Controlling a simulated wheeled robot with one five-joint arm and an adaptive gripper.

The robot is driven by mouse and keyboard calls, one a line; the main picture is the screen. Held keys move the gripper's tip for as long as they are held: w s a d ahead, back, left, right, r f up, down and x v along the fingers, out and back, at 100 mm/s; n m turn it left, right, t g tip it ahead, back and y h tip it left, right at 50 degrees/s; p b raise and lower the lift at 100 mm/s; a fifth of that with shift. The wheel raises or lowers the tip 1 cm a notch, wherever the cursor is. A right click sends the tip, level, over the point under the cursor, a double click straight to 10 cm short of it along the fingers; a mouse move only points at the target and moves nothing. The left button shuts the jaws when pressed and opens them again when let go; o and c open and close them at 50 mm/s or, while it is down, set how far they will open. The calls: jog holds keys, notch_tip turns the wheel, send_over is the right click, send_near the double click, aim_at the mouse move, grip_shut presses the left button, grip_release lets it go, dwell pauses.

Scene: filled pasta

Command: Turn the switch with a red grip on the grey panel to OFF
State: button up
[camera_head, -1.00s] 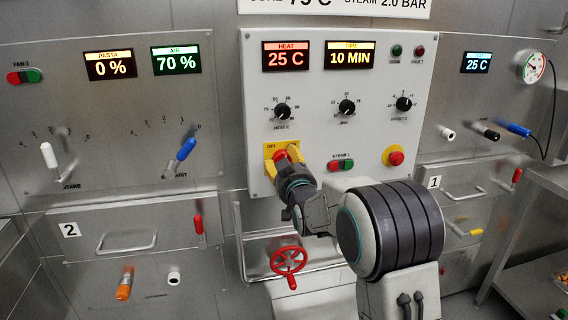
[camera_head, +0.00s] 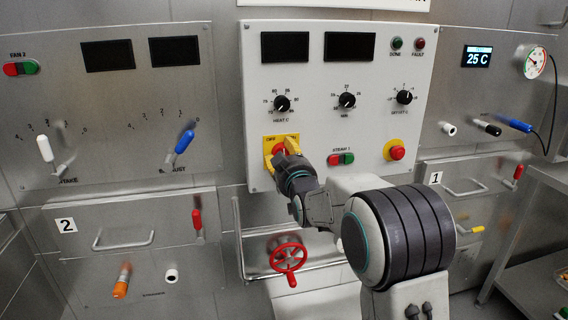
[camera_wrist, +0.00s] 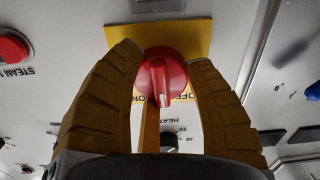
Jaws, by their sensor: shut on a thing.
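The switch with a red grip (camera_wrist: 162,76) sits on a yellow plate (camera_wrist: 190,35) on the panel. In the head view the red grip (camera_head: 279,149) is mostly hidden by my gripper (camera_head: 283,152), and the plate (camera_head: 268,143) shows the word OFF at its upper left. In the wrist view my gripper (camera_wrist: 166,72) has its yellow-brown fingers on both sides of the red grip, shut on it. A pale mark on the grip points toward the bottom of the wrist view, near the partly covered OFF and ON lettering.
The panel (camera_head: 330,110) also bears dark displays, black knobs, a red and green STEAM 1 button pair (camera_head: 341,159) and a red emergency button (camera_head: 396,152). A red handwheel (camera_head: 288,257) is below.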

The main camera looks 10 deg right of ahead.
jog(key=n+b, duration=0.2)
jog(key=f+n+b, duration=0.1)
jog(key=n+b, duration=0.1)
jog(key=shift+n, duration=0.3)
jog(key=shift+d+r+n+b, duration=0.1)
jog(key=shift+r+n+b, duration=0.1)
jog(key=shift+n+b, duration=1.45)
jog(key=shift+n, duration=0.45)
jog(key=o, duration=1.2)
jog(key=shift+w+r, duration=0.1)
jog(key=shift+r, duration=0.1)
jog(key=s, duration=1.2)
